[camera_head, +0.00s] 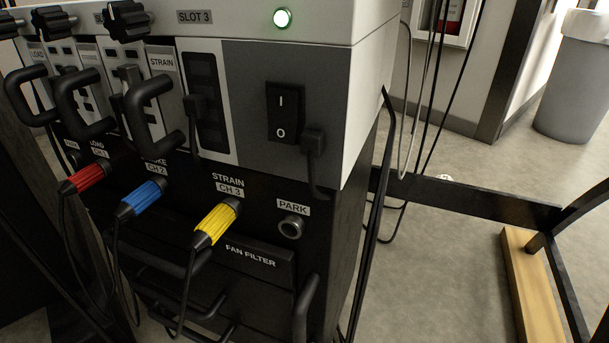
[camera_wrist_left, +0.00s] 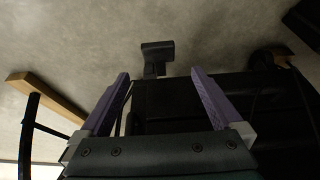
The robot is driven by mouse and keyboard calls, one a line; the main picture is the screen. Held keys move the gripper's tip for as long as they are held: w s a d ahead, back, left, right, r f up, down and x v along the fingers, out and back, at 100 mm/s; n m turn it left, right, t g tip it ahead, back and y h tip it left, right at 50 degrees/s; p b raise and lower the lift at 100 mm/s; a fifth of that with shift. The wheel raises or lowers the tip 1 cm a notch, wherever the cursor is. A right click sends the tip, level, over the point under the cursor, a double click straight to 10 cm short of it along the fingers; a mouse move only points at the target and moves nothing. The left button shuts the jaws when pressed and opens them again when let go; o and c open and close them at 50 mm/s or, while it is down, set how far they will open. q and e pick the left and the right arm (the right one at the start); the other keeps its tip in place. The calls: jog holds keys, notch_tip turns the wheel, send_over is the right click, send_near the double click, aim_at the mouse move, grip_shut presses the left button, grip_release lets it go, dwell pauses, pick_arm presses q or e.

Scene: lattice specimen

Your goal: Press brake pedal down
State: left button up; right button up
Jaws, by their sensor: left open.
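In the left wrist view, a dark flat pad on a short stem, which looks like the brake pedal (camera_wrist_left: 157,50), juts out from the dark base of the rack over the grey floor. My left gripper (camera_wrist_left: 160,74) has two purple fingers spread apart, with nothing between them. The pad shows beyond the fingertips, between them in the picture; I cannot tell the distance, and no contact is visible. Neither gripper shows in the head view, and the pedal is not visible there.
The instrument rack (camera_head: 190,270) fills the left of the head view, with red, blue and yellow plugs (camera_head: 216,226) and hanging cables. A black frame (camera_head: 480,201) and a wooden block (camera_head: 530,290) stand at right. A dark rounded part (camera_wrist_left: 270,60) is at the wrist view's right.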

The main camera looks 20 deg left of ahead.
pick_arm(q)
jog(key=b+x, duration=0.8)
jog(key=x, duration=0.1)
jog(key=shift+s+d+f, duration=0.15)
jog(key=shift+c, duration=0.2)
jog(key=shift+c, duration=0.7)
grip_shut()
